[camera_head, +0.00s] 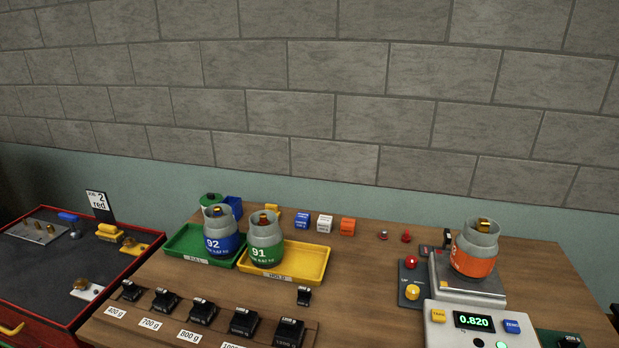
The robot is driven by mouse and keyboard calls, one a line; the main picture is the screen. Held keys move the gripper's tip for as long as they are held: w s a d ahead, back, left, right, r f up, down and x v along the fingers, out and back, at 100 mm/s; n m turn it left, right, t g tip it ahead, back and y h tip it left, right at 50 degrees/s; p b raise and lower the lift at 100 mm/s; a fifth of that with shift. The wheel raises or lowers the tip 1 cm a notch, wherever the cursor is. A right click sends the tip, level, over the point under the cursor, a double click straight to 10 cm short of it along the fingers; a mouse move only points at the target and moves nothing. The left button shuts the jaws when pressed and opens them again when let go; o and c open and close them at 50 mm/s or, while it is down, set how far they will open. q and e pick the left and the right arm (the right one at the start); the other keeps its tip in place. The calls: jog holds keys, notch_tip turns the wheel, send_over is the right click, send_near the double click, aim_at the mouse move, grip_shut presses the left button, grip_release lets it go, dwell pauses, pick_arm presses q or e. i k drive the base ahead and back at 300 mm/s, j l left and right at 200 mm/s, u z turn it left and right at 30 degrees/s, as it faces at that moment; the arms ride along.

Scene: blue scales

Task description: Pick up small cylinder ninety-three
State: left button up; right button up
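Three small grey gas cylinders stand upright in the head view. The one with an orange band (473,249) stands on the scale's plate (449,289) at the right; its marking is turned aside and I cannot read a number. The cylinder marked 92 (221,236), with a blue band, stands in the green tray (182,244). The cylinder marked 91 (265,245), with a green band, stands in the yellow tray (311,262). No readable 93 shows. Neither of my grippers is in view.
The scale display (474,321) reads 0.820. A row of black weights (203,311) lines the front left. Small coloured blocks (325,223) stand at the back. A dark red-edged bench (52,267) adjoins at left. The table's middle is mostly clear.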

aim_at(475, 253)
jog(key=z, duration=1.25)
